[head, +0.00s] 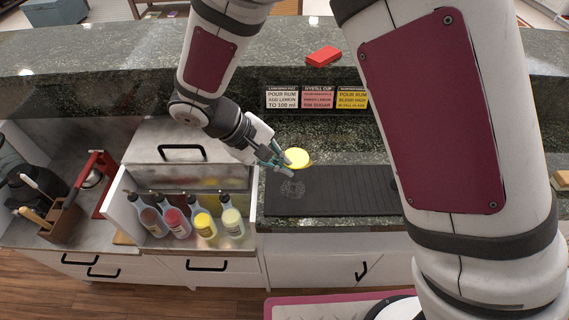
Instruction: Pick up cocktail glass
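A clear glass (292,188), which looks like the cocktail glass, shows faintly on the left part of the black ribbed bar mat (340,196). Its outline is hard to make out against the dark mat. My gripper (284,164) reaches in from the upper left, with its teal fingertips just above the glass in the picture. The fingers look close to the glass, but I cannot tell whether they touch it or how far apart the tips are. A yellow round disc (298,157) shows right beside the fingertips.
An open well with several pour-spout bottles (205,224) lies left of the mat. Three recipe cards (318,97) stand behind it, and a red box (323,56) sits on the raised granite ledge (120,62). My arm covers the right side.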

